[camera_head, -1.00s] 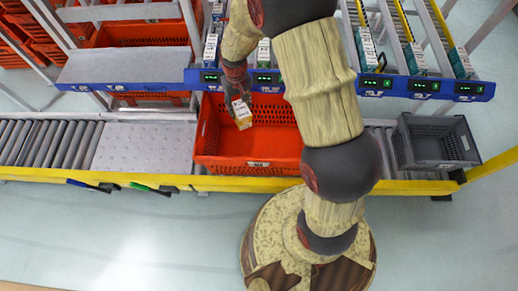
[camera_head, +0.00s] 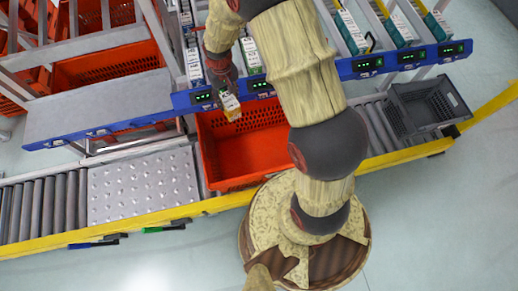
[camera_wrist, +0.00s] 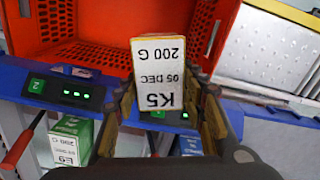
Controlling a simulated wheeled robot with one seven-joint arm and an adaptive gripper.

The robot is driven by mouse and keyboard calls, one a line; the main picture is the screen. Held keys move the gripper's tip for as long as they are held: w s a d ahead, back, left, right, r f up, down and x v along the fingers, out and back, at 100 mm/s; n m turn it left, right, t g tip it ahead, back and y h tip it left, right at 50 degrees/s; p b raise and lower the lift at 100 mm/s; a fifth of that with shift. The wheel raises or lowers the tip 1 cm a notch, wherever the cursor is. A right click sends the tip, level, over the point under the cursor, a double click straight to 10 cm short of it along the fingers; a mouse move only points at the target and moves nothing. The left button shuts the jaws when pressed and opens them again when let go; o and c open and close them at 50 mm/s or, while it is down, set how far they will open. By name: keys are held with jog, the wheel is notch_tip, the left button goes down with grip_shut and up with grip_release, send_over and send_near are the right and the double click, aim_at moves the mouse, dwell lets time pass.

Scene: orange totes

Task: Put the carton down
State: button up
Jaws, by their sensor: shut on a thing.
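The carton (camera_head: 231,106) is small, white on one face and yellowish at its end. In the wrist view the carton (camera_wrist: 158,65) shows the print "K5", "05 DEC" and "200 G", upside down. My gripper (camera_head: 225,90) is shut on it, with a finger on each side in the wrist view (camera_wrist: 165,115). The carton is held above the back left part of the orange tote (camera_head: 225,183), near the blue rack edge. The tote stands on the conveyor; the visible part of its inside is empty, and my arm hides its right part.
A blue rack rail (camera_head: 290,88) with lit green displays runs behind the tote, with cartons in lanes above it. A grey crate (camera_head: 428,108) stands on the conveyor at right. A dimpled metal plate (camera_head: 143,186) lies left of the tote.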

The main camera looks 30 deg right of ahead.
jog(key=s+d+f+b, duration=0.2)
jog(key=s+d+f, duration=0.1)
jog(key=f, duration=0.6)
jog(key=s+d+f+b, duration=0.3)
jog(key=f, duration=0.6)
jog(key=s+d+f+b, duration=0.2)
jog(key=s+d+f, duration=0.15)
jog(key=f, duration=0.55)
jog(key=shift+n+g, duration=0.3)
jog(key=shift+n, duration=0.4)
jog(key=f+b, duration=0.2)
jog(key=f, duration=0.4)
jog(key=f+b, duration=0.2)
jog(key=f, duration=0.4)
jog(key=d+f+b, duration=0.1)
jog(key=f+b, duration=0.1)
jog(key=f, duration=0.4)
jog(key=shift+w+f, duration=0.15)
jog(key=shift+f, duration=0.2)
jog(key=shift+f, duration=0.3)
jog(key=o, duration=1.1)
jog(key=shift+c, duration=0.2)
jog(key=o, duration=0.4)
jog(key=shift+c, duration=0.2)
